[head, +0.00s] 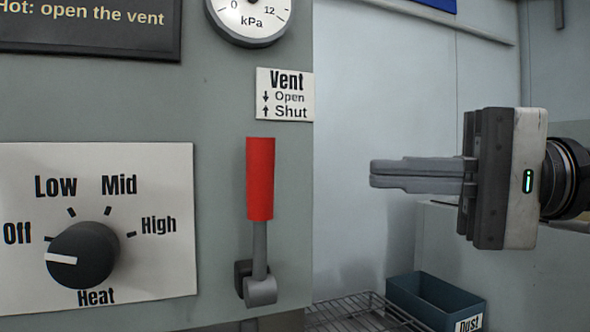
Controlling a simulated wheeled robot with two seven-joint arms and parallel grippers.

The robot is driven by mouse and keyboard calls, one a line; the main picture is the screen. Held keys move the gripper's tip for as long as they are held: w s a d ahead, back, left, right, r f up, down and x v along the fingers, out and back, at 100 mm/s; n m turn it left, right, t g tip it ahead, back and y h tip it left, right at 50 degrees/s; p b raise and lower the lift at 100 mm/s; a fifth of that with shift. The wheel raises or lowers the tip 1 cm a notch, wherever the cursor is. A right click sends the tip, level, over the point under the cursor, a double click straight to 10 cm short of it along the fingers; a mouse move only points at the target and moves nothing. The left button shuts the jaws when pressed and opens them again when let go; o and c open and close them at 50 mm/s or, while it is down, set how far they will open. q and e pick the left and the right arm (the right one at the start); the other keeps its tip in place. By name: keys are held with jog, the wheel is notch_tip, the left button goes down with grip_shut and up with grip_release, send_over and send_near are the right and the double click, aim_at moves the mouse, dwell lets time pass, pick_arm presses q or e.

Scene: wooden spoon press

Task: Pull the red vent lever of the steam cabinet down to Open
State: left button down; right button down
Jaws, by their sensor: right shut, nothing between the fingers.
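The red vent lever (260,180) is on the grey front of the steam cabinet (215,105). It points straight up from a grey pivot at its lower end. The Vent label (285,95) above it marks Open with a down arrow and Shut with an up arrow. My right gripper (372,174) is to the right of the lever, pointing left, with its fingers shut and empty. A clear gap shows between the fingertips and the red grip. My left gripper is not in view.
A heat knob (83,255) on a white plate is left of the lever, its white mark near Off. A pressure gauge (250,18) is above. A wire rack (350,312) and a dark blue bin (436,300) labelled Dust are at lower right. The space between lever and gripper is free.

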aim_at(287, 171)
jog(key=p+x, duration=0.2)
jog(key=x, duration=0.6)
jog(key=shift+a+r, duration=0.1)
jog(key=shift+a, duration=0.2)
jog(key=shift+w+a+p, duration=0.2)
jog(key=shift+a+p, duration=0.15)
jog(key=shift+a, duration=0.35)
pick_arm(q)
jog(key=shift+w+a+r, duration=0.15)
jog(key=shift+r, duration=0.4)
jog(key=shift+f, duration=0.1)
